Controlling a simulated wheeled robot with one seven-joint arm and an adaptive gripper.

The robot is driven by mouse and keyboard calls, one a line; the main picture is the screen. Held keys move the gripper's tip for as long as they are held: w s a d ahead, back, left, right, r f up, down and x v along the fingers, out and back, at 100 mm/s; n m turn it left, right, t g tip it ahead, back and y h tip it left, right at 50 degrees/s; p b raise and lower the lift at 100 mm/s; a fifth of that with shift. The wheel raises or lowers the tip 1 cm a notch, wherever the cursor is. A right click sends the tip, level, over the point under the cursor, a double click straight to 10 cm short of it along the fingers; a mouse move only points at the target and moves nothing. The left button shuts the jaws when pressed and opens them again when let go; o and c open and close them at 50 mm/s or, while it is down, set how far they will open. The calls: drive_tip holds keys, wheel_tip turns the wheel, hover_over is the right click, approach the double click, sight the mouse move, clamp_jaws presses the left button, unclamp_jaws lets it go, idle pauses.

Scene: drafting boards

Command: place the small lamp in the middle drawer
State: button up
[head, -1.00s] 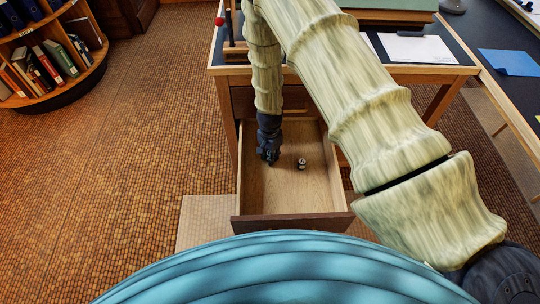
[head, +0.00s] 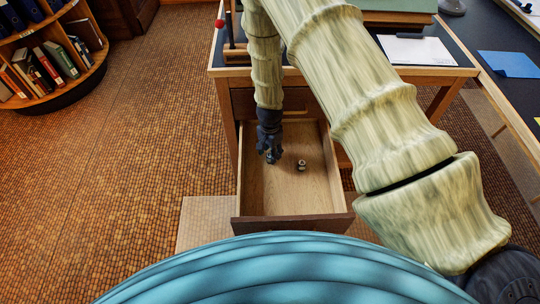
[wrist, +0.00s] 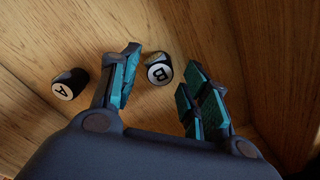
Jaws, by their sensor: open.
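An open wooden drawer (head: 310,200) extends from the desk, with a closed drawer front (head: 243,101) above it. My gripper (head: 271,157) points down inside the open drawer, toward its left side. In the wrist view, its fingers (wrist: 162,72) are spread, with a small dark cylinder marked B (wrist: 158,70) between or just beyond the tips. I cannot tell whether they touch it. A similar cylinder marked A (wrist: 65,84) lies outside the left finger. One small cylinder (head: 301,165) shows right of my gripper in the head view. Nothing here is clearly a small lamp.
The drawer walls (wrist: 285,75) stand close around my gripper. The desk top holds white paper (head: 415,50) and a red-knobbed upright (head: 220,23). A grey round base (head: 453,6), only partly shown, stands at the back right. The drawer's front floor is bare.

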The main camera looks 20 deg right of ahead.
sight(270, 155)
wheel_tip(270, 155, up, 9)
drive_tip(key=p, duration=0.1)
drive_tip(key=shift+f, duration=0.1)
idle(0.5)
